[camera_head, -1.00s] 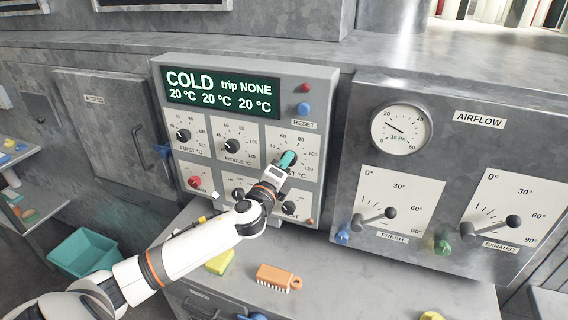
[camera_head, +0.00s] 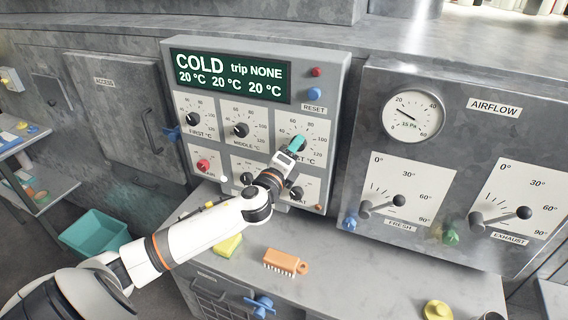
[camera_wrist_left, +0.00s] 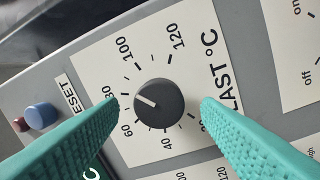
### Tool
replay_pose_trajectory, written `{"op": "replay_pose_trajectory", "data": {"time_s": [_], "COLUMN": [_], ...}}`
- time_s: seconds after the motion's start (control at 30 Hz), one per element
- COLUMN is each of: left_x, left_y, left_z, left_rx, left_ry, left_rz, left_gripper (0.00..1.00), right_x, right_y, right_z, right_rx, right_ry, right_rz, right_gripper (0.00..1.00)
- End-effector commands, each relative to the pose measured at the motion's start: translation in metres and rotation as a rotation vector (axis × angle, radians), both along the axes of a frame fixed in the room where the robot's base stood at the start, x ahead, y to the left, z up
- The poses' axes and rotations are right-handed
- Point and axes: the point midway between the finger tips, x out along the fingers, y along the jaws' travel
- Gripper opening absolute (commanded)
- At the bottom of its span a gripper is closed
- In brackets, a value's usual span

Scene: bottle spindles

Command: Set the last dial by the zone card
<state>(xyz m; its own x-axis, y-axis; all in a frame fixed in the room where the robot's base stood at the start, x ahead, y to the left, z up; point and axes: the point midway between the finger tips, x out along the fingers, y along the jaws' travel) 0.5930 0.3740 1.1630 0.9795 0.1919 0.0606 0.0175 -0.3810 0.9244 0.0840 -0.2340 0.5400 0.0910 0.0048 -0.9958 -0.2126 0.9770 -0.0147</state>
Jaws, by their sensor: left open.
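The LAST °C dial (camera_wrist_left: 159,103) is a round black knob in the left wrist view. Its white mark points left, towards about the 80 on its scale. My left gripper (camera_wrist_left: 160,102) is open, with one teal finger on each side of the knob and a gap on both sides. In the head view the left gripper (camera_head: 297,145) is in front of this dial and hides most of it. The control panel (camera_head: 331,130) has a green display (camera_head: 228,76) reading COLD, trip NONE, 20 °C three times. I cannot make out a zone card. My right gripper is not in view.
The FIRST dial (camera_head: 193,118) and MIDDLE dial (camera_head: 240,130) are left of my gripper. Smaller knobs sit below, partly behind my arm. An orange brush (camera_head: 285,262) and yellow sponge (camera_head: 228,245) lie on the counter. The AIRFLOW box (camera_head: 440,150) stands right.

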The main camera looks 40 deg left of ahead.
Motion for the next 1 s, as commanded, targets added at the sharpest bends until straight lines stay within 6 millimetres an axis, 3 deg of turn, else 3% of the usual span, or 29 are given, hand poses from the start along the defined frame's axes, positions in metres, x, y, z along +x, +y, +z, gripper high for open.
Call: {"op": "replay_pose_trajectory", "data": {"time_s": [0.5, 0.7, 1.0], "left_x": [-0.093, -0.108, -0.110], "left_y": [-0.019, -0.021, -0.022], "left_z": [-0.010, -0.008, -0.007], "left_rx": [0.000, 0.001, 0.001], "left_ry": [0.003, 0.002, 0.001], "left_rz": [-0.003, -0.001, -0.001], "left_gripper": [0.58, 0.58, 0.58], "right_x": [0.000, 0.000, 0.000], "right_y": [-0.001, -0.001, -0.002], "right_z": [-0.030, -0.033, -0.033], "right_rx": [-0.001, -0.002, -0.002], "right_ry": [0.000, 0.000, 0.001], "right_rz": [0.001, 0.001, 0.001], "right_gripper": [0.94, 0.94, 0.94]}}
